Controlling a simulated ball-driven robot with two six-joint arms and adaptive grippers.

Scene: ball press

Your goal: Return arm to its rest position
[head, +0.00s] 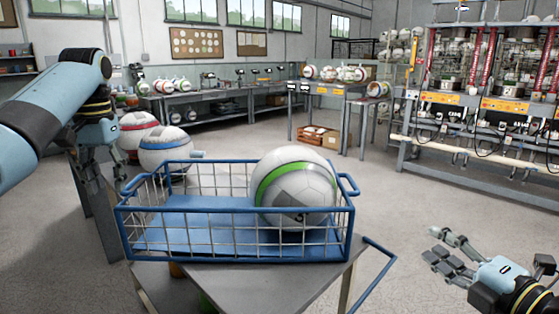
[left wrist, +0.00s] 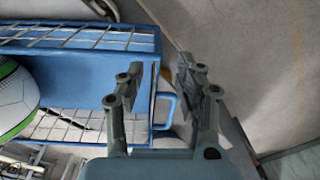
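My left arm (head: 60,95) comes in from the left and bends down at the basket's left end. My left gripper (left wrist: 157,85) is open in the left wrist view, its two fingers apart on either side of the basket's end rail and blue handle. I cannot tell whether they touch it. The blue wire basket (head: 225,203) stands upright on a grey cart. A white ball with a green stripe (head: 298,192) sits in its right part; the ball also shows in the left wrist view (left wrist: 14,98). My right gripper (head: 437,248) is open and empty at lower right.
Two more balls, a red-striped one (head: 137,131) and a blue-striped one (head: 166,149), are behind the basket's left end. The grey cart (head: 255,282) has a blue handle at right. A machine rack (head: 480,120) stands at back right. Open floor lies between.

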